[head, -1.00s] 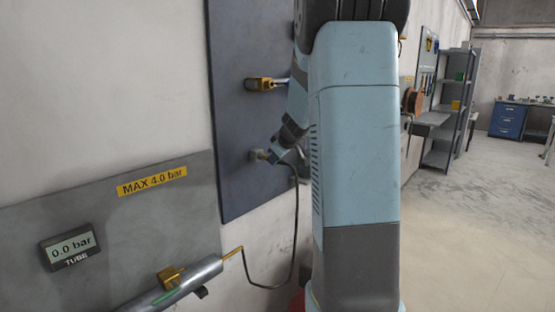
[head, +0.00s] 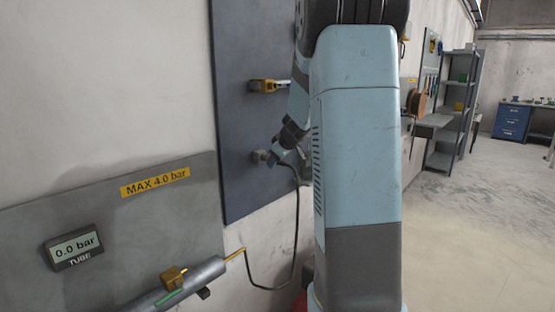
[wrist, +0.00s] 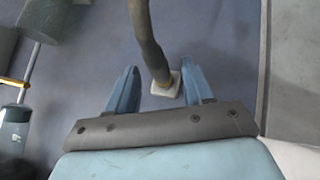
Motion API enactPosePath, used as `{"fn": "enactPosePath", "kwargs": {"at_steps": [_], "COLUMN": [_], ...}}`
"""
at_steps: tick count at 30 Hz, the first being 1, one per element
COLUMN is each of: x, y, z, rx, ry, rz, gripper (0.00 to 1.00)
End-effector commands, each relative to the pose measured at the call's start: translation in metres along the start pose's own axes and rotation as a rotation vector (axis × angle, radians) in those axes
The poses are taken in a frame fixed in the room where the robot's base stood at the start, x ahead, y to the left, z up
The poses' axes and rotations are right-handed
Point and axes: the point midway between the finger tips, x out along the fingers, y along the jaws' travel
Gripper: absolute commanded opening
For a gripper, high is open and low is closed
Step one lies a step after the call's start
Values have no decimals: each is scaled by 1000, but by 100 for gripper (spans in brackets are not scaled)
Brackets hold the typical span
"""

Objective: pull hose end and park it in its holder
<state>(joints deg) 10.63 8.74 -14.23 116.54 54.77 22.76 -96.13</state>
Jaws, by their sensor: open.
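The dark hose (head: 296,225) hangs in a loop from my gripper's area down to a brass fitting (head: 236,255) on the grey tube (head: 190,285). In the wrist view the hose (wrist: 148,45) runs down to a brass-coloured end at a pale square block (wrist: 164,88) on the blue panel. The block may be the holder; whether the end is seated in it is unclear. My gripper (wrist: 160,68) is open, with one blue finger on each side of the hose end and visible gaps. In the head view my gripper (head: 274,159) is beside a grey fitting (head: 259,156).
A gauge (head: 73,248) reads 0.0 bar, below a MAX 4.0 bar label (head: 155,181). Shelves (head: 455,105) stand at the far right. Open floor (head: 470,220) lies to the right.

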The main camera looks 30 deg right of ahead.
Motion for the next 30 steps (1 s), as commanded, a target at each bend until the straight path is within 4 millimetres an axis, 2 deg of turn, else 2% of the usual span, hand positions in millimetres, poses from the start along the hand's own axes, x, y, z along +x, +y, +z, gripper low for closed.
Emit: {"fn": "enactPosePath", "kwargs": {"at_steps": [4,8,21,30], "x": [-5,-19,-96,-131], "y": [0,0,0,0], "z": [0,-1,0,0], "rx": [-1,-2,-1,0], "ry": [1,2,3,1], "rz": [1,1,2,0], "gripper": [51,51,51,51]}}
